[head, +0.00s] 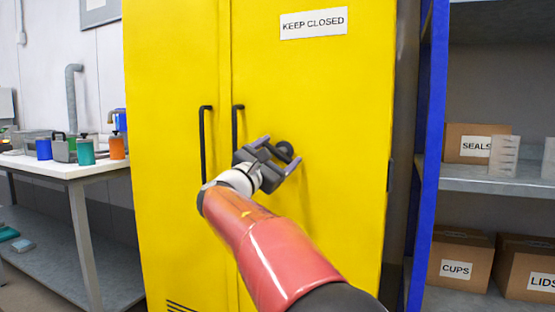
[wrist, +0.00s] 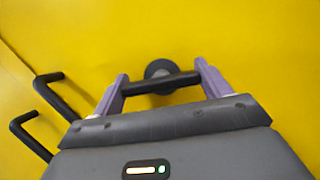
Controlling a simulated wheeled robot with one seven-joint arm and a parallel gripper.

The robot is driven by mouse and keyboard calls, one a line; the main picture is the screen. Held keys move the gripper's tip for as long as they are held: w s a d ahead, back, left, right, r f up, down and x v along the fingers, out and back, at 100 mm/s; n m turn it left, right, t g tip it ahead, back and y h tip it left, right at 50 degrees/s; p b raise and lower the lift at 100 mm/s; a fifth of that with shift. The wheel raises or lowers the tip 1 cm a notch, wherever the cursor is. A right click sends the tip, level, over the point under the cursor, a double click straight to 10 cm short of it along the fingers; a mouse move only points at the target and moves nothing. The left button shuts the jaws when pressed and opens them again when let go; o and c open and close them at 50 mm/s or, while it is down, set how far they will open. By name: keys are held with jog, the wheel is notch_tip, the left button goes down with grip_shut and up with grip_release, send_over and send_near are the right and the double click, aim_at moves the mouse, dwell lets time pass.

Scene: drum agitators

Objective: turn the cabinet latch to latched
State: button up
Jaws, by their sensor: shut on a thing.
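The yellow cabinet (head: 330,90) stands in front of me with two closed doors. Its black latch (head: 284,148) is on the right door, to the right of the door handles. In the wrist view the latch shows as a round dark hub (wrist: 158,68) with a dark bar across it. My gripper (head: 280,152) is at the latch, with one purple finger at each end of the bar. The wrist view (wrist: 163,82) shows both fingers touching the bar ends, shut on it. The gripper is rolled at a slant to the doors. Part of the bar is hidden in the head view.
Two black upright door handles (head: 205,145) are just left of my gripper. A blue-framed shelf (head: 470,183) with labelled boxes stands at the right. A white-topped bench (head: 60,170) with coloured containers is at the left. The door face right of the latch is clear.

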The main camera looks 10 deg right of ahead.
jog(key=m+g, duration=0.1)
jog(key=m, duration=0.3)
jog(key=m+g, duration=0.2)
jog(key=m, duration=0.2)
jog(key=m+g, duration=0.1)
jog(key=m, duration=0.1)
jog(key=m+g+y+p, duration=0.1)
jog(key=m, duration=0.2)
jog(key=shift+m, duration=0.3)
jog(key=o, duration=1)
jog(key=v, duration=0.7)
jog(key=shift+s+a, duration=0.15)
jog(key=shift+a, duration=0.25)
